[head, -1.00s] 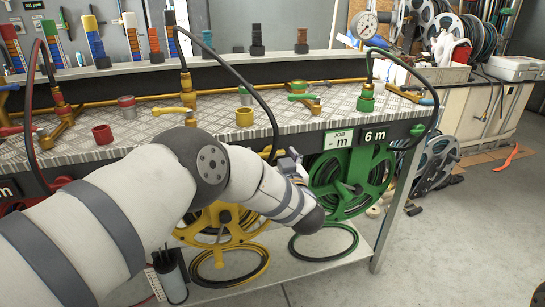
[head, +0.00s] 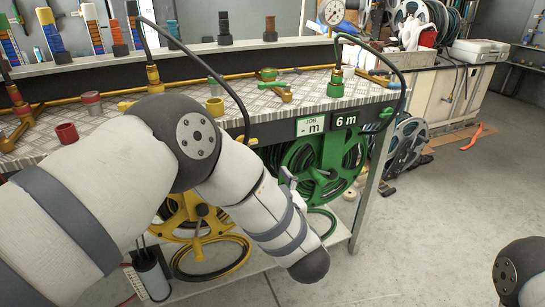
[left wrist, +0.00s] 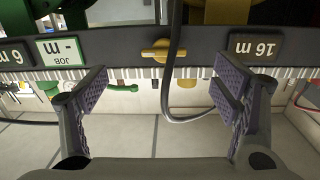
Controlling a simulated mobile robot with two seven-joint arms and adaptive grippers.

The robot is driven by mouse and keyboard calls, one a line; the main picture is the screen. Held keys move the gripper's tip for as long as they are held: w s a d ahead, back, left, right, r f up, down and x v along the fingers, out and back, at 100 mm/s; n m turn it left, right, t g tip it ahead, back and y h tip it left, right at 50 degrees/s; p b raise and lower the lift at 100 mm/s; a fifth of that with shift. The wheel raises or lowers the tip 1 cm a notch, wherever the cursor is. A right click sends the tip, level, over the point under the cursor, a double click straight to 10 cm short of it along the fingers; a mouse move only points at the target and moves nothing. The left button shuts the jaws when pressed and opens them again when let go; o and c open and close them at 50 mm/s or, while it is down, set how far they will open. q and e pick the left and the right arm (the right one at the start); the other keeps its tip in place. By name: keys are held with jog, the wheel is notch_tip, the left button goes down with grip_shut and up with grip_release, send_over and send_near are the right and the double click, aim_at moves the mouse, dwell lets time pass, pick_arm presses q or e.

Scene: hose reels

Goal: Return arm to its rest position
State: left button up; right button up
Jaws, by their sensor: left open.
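My left arm crosses the head view from the lower left. Its elbow is in front of the bench and its forearm slopes down in front of the reels. The left gripper is mostly hidden behind the forearm there. In the left wrist view my left gripper (left wrist: 162,92) is open and empty, its two ribbed fingers wide apart. That view is upside down and shows the bench edge beyond the fingers, with a yellow valve handle (left wrist: 157,52) and a black hose (left wrist: 173,85) between them. The right gripper is not in view.
A green reel (head: 325,165) and a yellow reel (head: 200,215) sit under the bench (head: 225,92). A 6 m sign (head: 345,120) is on its edge. Arched hoses rise above the bench top. Part of my right arm shows at lower right. Open floor (head: 440,220) lies right.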

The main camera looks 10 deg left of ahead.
pick_arm(q)
jog(key=s+a+f+m+g+h+p, duration=0.1)
jog(key=s+a+f+m+g+h, duration=0.2)
jog(key=s+f, duration=0.7)
jog(key=s+a+f+m+g+h+p, duration=0.1)
jog(key=s+f+m+g+h, duration=0.3)
jog(key=s+f, duration=0.65)
jog(key=s+a+g, duration=0.2)
jog(key=s+g, duration=0.1)
jog(key=s, duration=0.7)
jog(key=s+a+n+g+h+p, duration=0.1)
jog(key=s+g, duration=0.3)
jog(key=s, duration=0.6)
jog(key=s+a+g+h, duration=0.1)
jog(key=s+a+g, duration=0.1)
jog(key=s, duration=0.8)
jog(key=shift+s+a+g, duration=0.3)
jog(key=shift+s+g, duration=0.05)
jog(key=shift+g, duration=0.45)
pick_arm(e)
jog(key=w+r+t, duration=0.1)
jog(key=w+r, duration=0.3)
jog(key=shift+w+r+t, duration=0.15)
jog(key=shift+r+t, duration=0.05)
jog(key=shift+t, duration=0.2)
pick_arm(q)
jog(key=shift+w, duration=0.1)
